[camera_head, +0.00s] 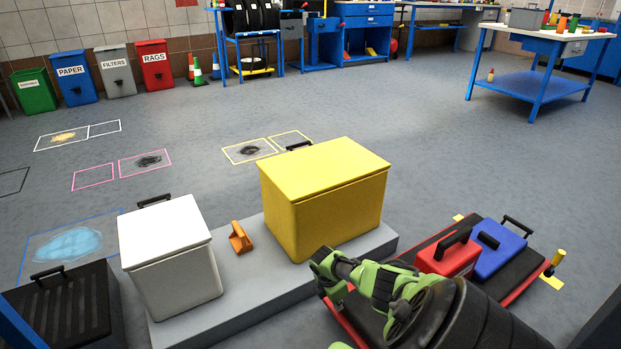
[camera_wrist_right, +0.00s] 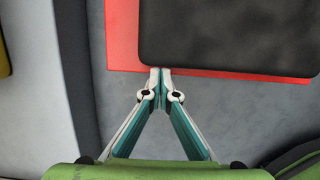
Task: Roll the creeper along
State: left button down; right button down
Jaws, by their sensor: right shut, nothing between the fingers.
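The creeper (camera_head: 529,268) is a low red board with a black pad, at the lower right of the head view. It carries a red case (camera_head: 447,258) and a blue case (camera_head: 498,250). In the right wrist view its red edge and black pad (camera_wrist_right: 230,38) fill the top. My right gripper (camera_head: 326,274) is shut and empty by the creeper's left end. In the right wrist view its closed fingertips (camera_wrist_right: 160,73) overlap the red edge; I cannot tell whether they touch. My arm hides part of the creeper. My left gripper is not in view.
A grey platform (camera_head: 240,290) left of the creeper holds a yellow box (camera_head: 325,205), a white box (camera_head: 170,260) and an orange object (camera_head: 240,238). A black box (camera_head: 70,310) stands far left. Open grey floor (camera_head: 460,160) lies beyond, before a blue workbench (camera_head: 540,80).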

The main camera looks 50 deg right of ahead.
jog(key=v, duration=1.1)
jog(key=shift+r, duration=0.3)
jog(key=shift+a, duration=0.1)
